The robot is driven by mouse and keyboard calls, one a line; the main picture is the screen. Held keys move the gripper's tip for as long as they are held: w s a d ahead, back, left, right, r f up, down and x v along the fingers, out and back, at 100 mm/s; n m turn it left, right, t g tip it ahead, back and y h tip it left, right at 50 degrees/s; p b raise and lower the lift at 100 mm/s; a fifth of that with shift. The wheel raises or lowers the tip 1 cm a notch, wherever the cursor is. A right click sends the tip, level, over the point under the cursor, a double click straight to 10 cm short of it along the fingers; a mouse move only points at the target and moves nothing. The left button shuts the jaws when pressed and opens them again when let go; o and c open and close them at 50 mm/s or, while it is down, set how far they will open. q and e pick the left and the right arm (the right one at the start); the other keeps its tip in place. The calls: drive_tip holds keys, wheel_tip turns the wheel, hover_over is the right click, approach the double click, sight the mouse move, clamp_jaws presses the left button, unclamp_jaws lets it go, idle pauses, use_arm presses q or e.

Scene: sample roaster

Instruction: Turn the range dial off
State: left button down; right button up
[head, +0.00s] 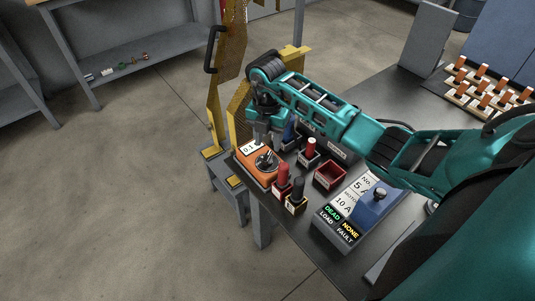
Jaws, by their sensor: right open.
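An orange meter (257,171) sits at the table's near left corner, with a pale display reading about "0.1" on its top. The range dial (266,161) is a dark round knob with a lighter pointer on the meter's face; its exact setting is too small to read. My right gripper (262,137) points down just above and behind the dial, beside the display. It is open and appears to hold nothing; its fingertips are small and partly hard to make out. My left gripper is not in view.
Small bins with red and black plugs (298,189) stand right of the meter. An empty red bin (330,175) and a box with a blue lever cover and lit "DEAD", "NONE" labels (334,221) are further right. A yellow perforated guard (238,105) rises behind the meter.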

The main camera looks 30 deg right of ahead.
sight(268, 155)
wheel_tip(268, 155, down, 6)
drive_tip(key=shift+f+b, duration=0.1)
drive_tip(key=shift+b, duration=0.25)
drive_tip(key=shift+c, duration=0.2)
clamp_jaws()
